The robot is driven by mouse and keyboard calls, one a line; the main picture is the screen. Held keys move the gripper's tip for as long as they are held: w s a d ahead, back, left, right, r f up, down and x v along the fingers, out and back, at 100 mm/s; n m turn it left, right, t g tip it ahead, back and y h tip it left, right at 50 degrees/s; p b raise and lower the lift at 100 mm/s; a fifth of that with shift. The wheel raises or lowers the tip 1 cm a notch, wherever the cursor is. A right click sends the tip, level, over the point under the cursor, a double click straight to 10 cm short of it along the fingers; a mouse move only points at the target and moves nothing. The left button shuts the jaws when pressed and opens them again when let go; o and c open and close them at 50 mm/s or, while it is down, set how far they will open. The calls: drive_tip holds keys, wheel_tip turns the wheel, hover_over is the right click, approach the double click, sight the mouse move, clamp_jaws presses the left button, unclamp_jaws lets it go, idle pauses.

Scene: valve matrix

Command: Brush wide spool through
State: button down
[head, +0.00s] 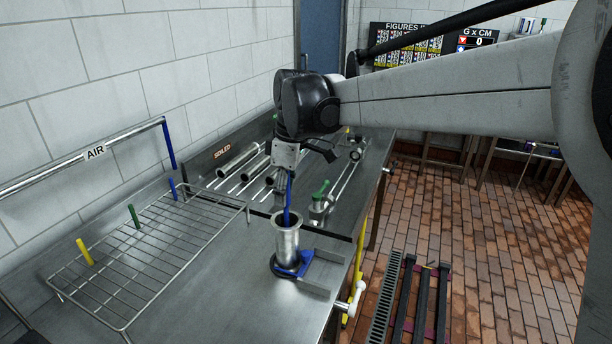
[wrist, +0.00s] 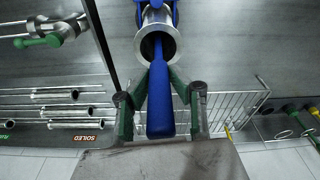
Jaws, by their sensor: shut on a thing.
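The wide spool (head: 287,245) is a steel cylinder with a flanged rim, standing upright in a blue holder (head: 293,266) on the steel bench. My gripper (head: 288,174) is above it, shut on the blue handle of a brush (head: 288,200). The handle points down into the spool's open top. In the wrist view the gripper's green fingers (wrist: 160,82) close on either side of the blue brush handle (wrist: 160,105), and its far part enters the mouth of the spool (wrist: 168,42). The brush's lower end is hidden inside the spool.
Steel tubes (head: 240,162) lie under the SOILED sign. A green-handled valve (head: 320,196) sits behind the spool. An AIR pipe (head: 95,153) runs along the wall.

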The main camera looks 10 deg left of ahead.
drive_tip(key=shift+r+p, duration=3.9)
drive_tip(key=shift+r, duration=2.9)
wheel_tip(320, 180, up, 8)
drive_tip(key=p, duration=0.4)
drive_tip(key=shift+f, duration=0.25)
